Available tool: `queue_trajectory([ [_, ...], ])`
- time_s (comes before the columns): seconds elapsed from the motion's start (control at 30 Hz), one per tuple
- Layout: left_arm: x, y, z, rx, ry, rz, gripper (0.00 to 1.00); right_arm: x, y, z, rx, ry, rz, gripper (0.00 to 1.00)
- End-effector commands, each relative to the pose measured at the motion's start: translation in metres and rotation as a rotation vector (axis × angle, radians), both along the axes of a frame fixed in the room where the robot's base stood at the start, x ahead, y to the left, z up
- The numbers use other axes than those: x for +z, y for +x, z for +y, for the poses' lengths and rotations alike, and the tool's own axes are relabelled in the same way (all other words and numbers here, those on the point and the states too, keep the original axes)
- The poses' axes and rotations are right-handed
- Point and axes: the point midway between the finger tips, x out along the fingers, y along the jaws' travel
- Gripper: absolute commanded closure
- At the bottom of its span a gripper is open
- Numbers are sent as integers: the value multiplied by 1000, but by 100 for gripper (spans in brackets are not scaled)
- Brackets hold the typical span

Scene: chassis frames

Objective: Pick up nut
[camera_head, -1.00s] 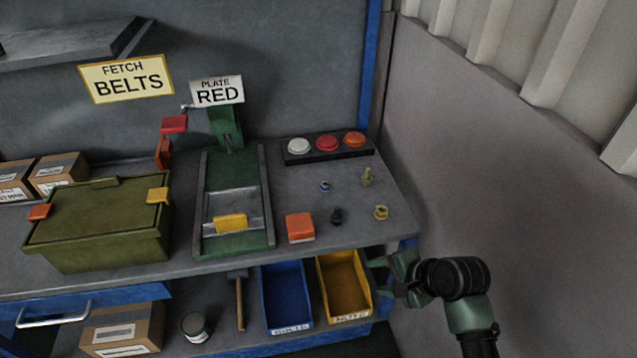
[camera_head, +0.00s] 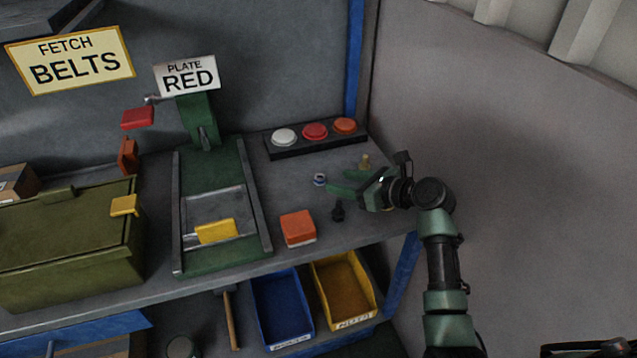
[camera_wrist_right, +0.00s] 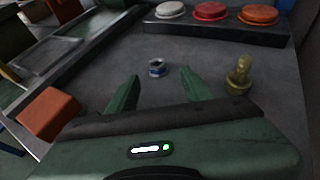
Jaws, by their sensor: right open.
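A small silver-and-blue nut (camera_head: 320,180) lies on the grey bench top. In the right wrist view the nut (camera_wrist_right: 157,68) sits just beyond my fingertips, roughly between them. My right gripper (camera_head: 338,181) is open and empty, low over the bench, its green fingers pointing left towards the nut. It also shows in the wrist view (camera_wrist_right: 160,76), with a gap between the fingers. A brass ring-shaped nut seen earlier is now mostly hidden behind my right gripper. My left gripper is not in view.
A button panel (camera_head: 270,150) is behind. An orange block (camera_head: 297,228) and a green press (camera_head: 222,262) are left. Blue (camera_head: 283,305) and yellow (camera_head: 343,288) bins sit below the bench.

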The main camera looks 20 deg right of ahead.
Motion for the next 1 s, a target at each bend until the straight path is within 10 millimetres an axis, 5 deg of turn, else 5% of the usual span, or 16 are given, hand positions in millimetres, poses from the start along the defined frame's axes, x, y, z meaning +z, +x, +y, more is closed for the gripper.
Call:
queue_trajectory([
  [0.4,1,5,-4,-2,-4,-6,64,-19,42,31,0,-2,1,50],
  [0.7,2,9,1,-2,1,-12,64,-21,47,34,-1,-3,0,50],
  [0.73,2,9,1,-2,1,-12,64,-21,47,34,-1,-3,0,53],
  [0.9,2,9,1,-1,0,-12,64,-21,47,34,-1,-3,0,100],
  [1.0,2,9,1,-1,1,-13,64,-21,47,34,-1,-3,0,100],
])
